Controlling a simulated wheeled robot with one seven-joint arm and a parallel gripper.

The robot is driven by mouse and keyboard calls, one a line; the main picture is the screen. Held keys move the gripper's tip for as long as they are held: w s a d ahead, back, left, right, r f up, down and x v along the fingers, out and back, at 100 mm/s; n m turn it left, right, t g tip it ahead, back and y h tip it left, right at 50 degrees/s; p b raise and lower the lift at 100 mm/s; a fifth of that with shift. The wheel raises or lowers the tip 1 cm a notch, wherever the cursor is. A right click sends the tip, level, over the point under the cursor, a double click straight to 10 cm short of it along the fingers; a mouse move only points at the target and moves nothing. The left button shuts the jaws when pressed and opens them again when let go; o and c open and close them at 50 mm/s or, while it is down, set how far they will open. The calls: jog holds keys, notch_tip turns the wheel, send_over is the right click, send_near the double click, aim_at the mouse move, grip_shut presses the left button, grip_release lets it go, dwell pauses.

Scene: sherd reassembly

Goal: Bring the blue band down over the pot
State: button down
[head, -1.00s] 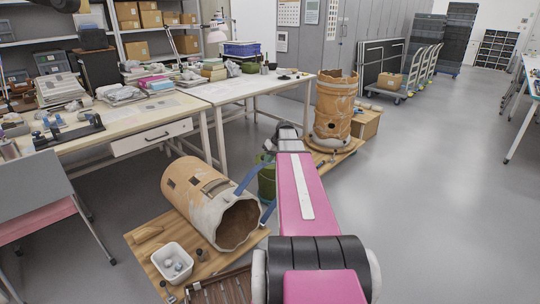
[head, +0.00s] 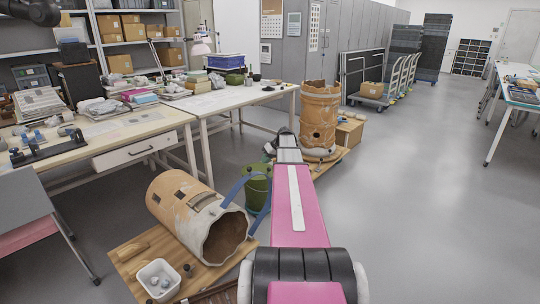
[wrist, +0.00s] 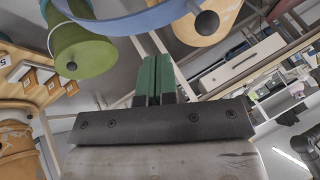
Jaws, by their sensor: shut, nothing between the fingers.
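The blue band (head: 235,187) shows as a thin curved strip between the lying pot and my arm, in front of the green container. My arm hides part of it. In the wrist view the band (wrist: 130,22) arcs across the top, beyond the fingertips. My gripper (wrist: 154,60) is shut and empty there, apart from the band in that picture. One terracotta pot (head: 182,205) with grey repairs lies on its side, open end towards me. Another terracotta pot (head: 317,107) stands upright farther back on a board. I cannot tell which pot the task means.
The green container (head: 255,192) stands behind my arm; it also shows in the wrist view (wrist: 85,50). A white tub (head: 158,279) sits on the near wooden board (head: 127,250). Cluttered tables (head: 160,122) line the left. The floor on the right is clear.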

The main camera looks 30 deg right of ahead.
jog(key=shift+w+a+f, duration=0.1)
jog(key=shift+a+f, duration=0.3)
jog(key=shift+a, duration=0.45)
jog(key=shift+w+a+f, duration=0.1)
jog(key=shift+a+f, duration=0.25)
jog(key=shift+a, duration=0.5)
jog(key=shift+w+a+f, duration=0.1)
jog(key=shift+a+f, duration=0.3)
jog(key=shift+a, duration=0.45)
jog(key=shift+s, duration=0.1)
